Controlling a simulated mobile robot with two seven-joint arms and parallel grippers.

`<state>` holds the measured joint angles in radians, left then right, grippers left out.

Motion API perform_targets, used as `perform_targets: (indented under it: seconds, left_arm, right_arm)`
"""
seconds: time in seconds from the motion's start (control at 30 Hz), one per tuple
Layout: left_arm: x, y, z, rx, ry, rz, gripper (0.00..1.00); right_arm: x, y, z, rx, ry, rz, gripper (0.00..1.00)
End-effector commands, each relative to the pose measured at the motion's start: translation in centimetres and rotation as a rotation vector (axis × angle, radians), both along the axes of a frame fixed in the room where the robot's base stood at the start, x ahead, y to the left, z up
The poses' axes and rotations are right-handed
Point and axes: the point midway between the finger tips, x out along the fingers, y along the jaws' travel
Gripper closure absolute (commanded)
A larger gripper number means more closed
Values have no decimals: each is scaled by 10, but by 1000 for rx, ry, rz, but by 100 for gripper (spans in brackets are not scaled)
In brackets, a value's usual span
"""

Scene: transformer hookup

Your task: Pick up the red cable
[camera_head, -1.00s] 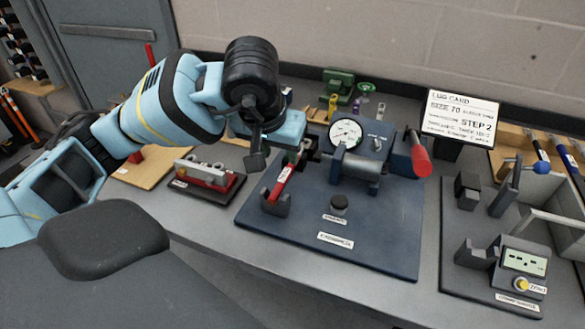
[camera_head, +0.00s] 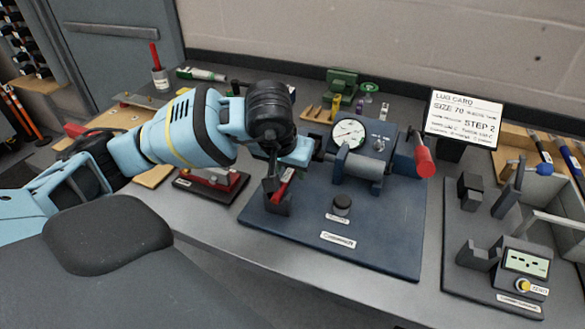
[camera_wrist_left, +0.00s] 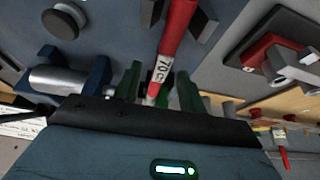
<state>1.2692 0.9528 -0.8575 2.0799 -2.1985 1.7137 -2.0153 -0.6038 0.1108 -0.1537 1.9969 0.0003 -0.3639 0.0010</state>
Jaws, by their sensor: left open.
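The red cable (camera_head: 284,186) lies on the blue base plate (camera_head: 300,232), with its near end at a dark cradle (camera_head: 277,204). My left gripper (camera_head: 272,182) is over it and hides part of it in the head view. In the left wrist view, the red cable (camera_wrist_left: 175,35) carries a white label reading 70 and runs in between the fingers of my open left gripper (camera_wrist_left: 160,88). I cannot tell whether a finger touches it. My right gripper is not in view.
A dial gauge (camera_head: 348,132) and a metal cylinder (camera_head: 362,168) with a red-handled lever (camera_head: 424,158) stand right of the gripper. A small red-and-black fixture (camera_head: 211,184) is to its left. A grey meter station (camera_head: 520,262) is at the right.

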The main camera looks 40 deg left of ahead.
Motion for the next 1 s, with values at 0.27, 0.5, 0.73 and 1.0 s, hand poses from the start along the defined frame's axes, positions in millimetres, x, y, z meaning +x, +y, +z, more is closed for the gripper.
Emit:
perform_targets:
  seconds: [0.27,0.5,0.73,1.0]
  left_arm:
    - [0,0,0,-1,0,0,84]
    - [0,0,0,-1,0,0,100]
    - [0,0,1,-1,-1,1,100]
    - [1,0,15,-1,-3,0,100]
  right_arm:
    - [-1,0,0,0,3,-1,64]
    - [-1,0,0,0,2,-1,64]
    - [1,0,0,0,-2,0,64]
    - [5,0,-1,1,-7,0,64]
